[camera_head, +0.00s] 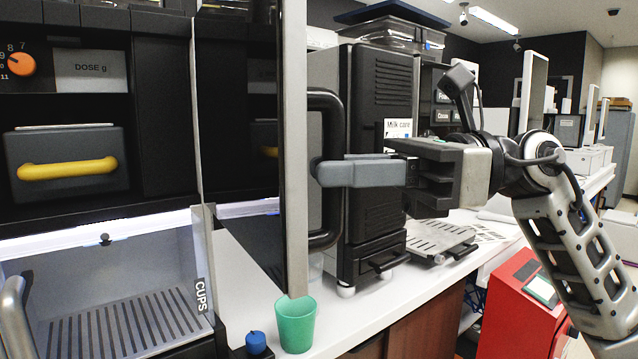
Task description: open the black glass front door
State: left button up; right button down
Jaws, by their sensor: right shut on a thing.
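The black glass front door (240,110) stands swung open, out from the machine's front. Its inner glass face shows dark reflections and its silver edge (295,150) faces me. The door's black bar handle (328,105) is on the outer face, right of that edge. My right gripper (322,172) reaches in from the right and is shut on the handle's upright bar; its fingers hide part of the bar. The opened machine (160,130) shows an orange dial (20,64), a "DOSE g" label (90,70) and a drawer with a yellow handle (68,170). My left gripper is not in view.
A green cup (296,325) and a blue knob (256,343) are below the door's edge. A lit "CUPS" bay (125,320) is at lower left. A black milk machine (380,150) stands behind the handle on the white counter (350,310). A red bin (515,310) is at lower right.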

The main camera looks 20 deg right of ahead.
jog(key=shift+w+d+f, duration=0.2)
jog(key=shift+w+d, duration=0.1)
jog(key=shift+d, duration=0.35)
jog(key=shift+w+d, duration=0.55)
jog(key=shift+d, duration=0.3)
jog(key=shift+w+d, duration=0.5)
jog(key=shift+d, duration=0.35)
jog(key=c, duration=1.2)
grip_release()
jog(key=shift+w, duration=0.1)
jog(key=shift+c, duration=0.2)
jog(key=shift+r, duration=0.1)
